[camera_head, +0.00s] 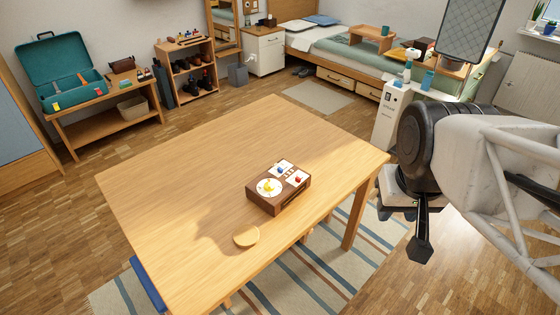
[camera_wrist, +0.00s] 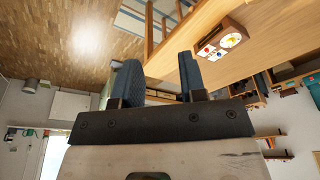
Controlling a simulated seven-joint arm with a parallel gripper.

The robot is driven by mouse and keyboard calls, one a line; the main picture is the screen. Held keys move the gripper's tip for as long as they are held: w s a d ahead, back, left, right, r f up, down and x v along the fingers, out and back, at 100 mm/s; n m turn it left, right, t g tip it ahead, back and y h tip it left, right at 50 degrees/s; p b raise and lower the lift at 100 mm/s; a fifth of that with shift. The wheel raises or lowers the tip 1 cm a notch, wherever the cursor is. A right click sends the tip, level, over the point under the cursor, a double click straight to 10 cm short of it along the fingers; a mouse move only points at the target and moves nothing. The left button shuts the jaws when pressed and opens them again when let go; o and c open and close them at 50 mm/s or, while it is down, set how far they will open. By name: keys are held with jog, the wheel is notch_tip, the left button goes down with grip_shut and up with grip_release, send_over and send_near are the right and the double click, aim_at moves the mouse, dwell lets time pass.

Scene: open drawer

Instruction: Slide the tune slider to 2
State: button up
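A brown wooden box device (camera_head: 278,189) sits on the table, right of its middle. Its top has white panels with a round dial with a yellow piece (camera_head: 269,187), a blue knob (camera_head: 281,170) and a red knob (camera_head: 298,180). Which part is the tune slider, and any numbers, are too small to tell. The device also shows in the wrist view (camera_wrist: 219,42), beyond the fingers. My gripper (camera_wrist: 158,78) is open and empty, with a clear gap between its two fingers. In the head view my gripper (camera_head: 407,228) hangs beyond the table's right edge, well apart from the device.
A round, flat, light wooden piece (camera_head: 246,236) lies at the table's front edge, left of the device. The rest of the wooden table (camera_head: 190,170) is clear. A bed, shelf and toolbox bench stand far behind. A striped rug (camera_head: 335,262) lies beneath the table.

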dwell(0.4)
jog(key=n+g, duration=0.3)
jog(key=n, duration=0.7)
send_over(280, 168)
jog(key=f, duration=2.2)
jog(key=shift+s+d+f, duration=0.1)
jog(key=shift+s+d, duration=0.15)
jog(key=shift+s, duration=0.05)
jog(key=shift+w+a+f, duration=0.2)
jog(key=shift+f, duration=0.1)
jog(key=shift+f, duration=0.1)
jog(key=shift+f, duration=3.8)
